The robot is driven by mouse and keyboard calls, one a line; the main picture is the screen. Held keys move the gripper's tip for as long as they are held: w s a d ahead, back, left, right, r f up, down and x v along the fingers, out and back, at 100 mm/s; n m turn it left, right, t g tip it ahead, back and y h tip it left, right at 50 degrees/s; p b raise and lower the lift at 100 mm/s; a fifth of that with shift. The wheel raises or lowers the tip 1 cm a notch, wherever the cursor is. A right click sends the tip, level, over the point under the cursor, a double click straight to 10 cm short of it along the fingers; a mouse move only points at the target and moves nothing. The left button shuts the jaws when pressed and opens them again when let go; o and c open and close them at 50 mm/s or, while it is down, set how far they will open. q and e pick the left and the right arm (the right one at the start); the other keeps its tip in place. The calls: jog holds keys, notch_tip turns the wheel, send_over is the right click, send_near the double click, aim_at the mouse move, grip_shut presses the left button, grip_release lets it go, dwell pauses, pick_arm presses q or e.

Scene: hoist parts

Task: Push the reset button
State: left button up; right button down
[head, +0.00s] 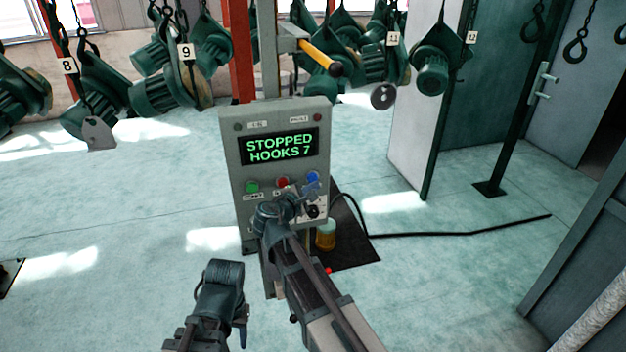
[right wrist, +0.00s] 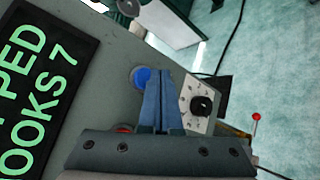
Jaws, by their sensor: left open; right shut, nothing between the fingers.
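The grey control box (head: 240,165) has a lit screen (head: 281,147) reading "STOPPED HOOKS 7". Below it is a row with a green button (head: 252,187), a red button (head: 282,182) and a blue button (head: 313,176). Their labels are too small or covered to read. My right gripper (head: 311,189) is shut and empty in front of the panel, just below the blue button. In the right wrist view its fingertips (right wrist: 166,78) overlap the edge of the blue button (right wrist: 139,77); contact cannot be told. My left gripper (head: 222,300) is low, left of the box post, apart from the panel.
Green hoists (head: 160,85) hang from hooks behind the box. A yellow-handled bar (head: 320,58) juts out above it. A black cable (head: 460,230) runs across the floor to the right.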

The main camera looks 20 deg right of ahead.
jog(key=shift+w, duration=0.1)
dwell(0.6)
jog(key=shift+w, duration=0.35)
jog(key=shift+w, duration=0.4)
dwell(0.6)
jog(key=shift+s, duration=0.15)
dwell(0.3)
jog(key=shift+s, duration=0.7)
jog(key=s, duration=0.5)
dwell(0.6)
